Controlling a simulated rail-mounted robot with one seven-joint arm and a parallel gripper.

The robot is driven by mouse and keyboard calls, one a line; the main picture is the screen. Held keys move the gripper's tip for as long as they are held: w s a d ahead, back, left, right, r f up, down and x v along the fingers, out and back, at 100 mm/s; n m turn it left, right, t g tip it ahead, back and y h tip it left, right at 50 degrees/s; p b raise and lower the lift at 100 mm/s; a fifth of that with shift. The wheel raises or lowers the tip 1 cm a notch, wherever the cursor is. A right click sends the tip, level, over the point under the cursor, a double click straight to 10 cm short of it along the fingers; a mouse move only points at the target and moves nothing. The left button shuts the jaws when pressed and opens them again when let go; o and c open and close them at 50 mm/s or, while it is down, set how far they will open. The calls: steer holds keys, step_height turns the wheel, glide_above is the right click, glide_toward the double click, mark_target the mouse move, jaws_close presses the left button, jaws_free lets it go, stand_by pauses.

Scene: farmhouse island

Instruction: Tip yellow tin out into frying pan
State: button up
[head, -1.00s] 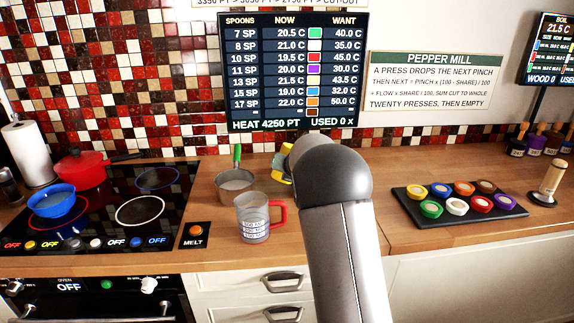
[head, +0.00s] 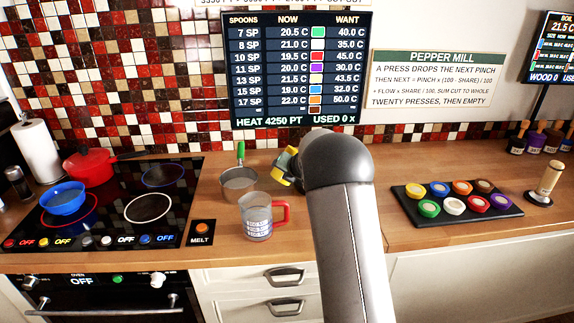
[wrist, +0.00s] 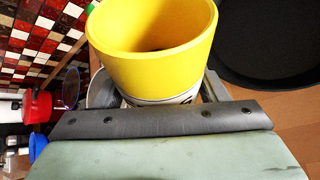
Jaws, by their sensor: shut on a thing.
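The yellow tin (wrist: 150,62) is in my gripper (wrist: 158,99), its open mouth facing up in the wrist view. Its inside is shadowed, and I cannot tell what it holds. My gripper is shut around its lower part, over a white band. In the head view the yellow tin (head: 281,161) shows only partly beside my arm, behind the measuring jug. A black round pan (wrist: 268,40), which looks like the frying pan, is at the upper right of the wrist view, apart from the tin. My arm hides that spot in the head view.
A green-handled saucepan (head: 239,182) and a red-handled measuring jug (head: 257,216) stand close left of the tin. The hob (head: 112,203) holds a red pot (head: 88,168) and a blue pan (head: 63,201). A black tray (head: 457,216) of coloured pots is at the right.

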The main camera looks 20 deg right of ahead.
steer(key=shift+s+a+f+m+g+y+p, duration=0.15)
steer(key=shift+m+y+p, duration=0.2)
steer(key=shift+p, duration=0.7)
steer(key=shift+w+f+m+g+y+p, duration=0.1)
steer(key=shift+f+m+y+p, duration=0.25)
steer(key=shift+p, duration=0.75)
steer(key=shift+s+a+m+g+y+p, duration=0.15)
steer(key=shift+y+p, duration=0.35)
steer(key=shift+p, duration=0.55)
steer(key=shift+w+f, duration=0.1)
steer(key=shift+f, duration=0.2)
steer(key=shift+r, duration=0.2)
steer(key=shift+r+m+y+p, duration=0.1)
steer(key=shift+m+y+p, duration=0.3)
steer(key=shift+p, duration=0.2)
steer(key=shift+y, duration=0.3)
steer(key=shift+w+d+r+m+y, duration=0.1)
steer(key=shift+d+r+m+y, duration=0.1)
steer(key=shift+m+y, duration=0.3)
steer(key=shift+d+r+m+y, duration=0.1)
steer(key=shift+d+m+y, duration=0.05)
steer(key=shift+m+y, duration=0.3)
steer(key=shift+a+r, duration=0.1)
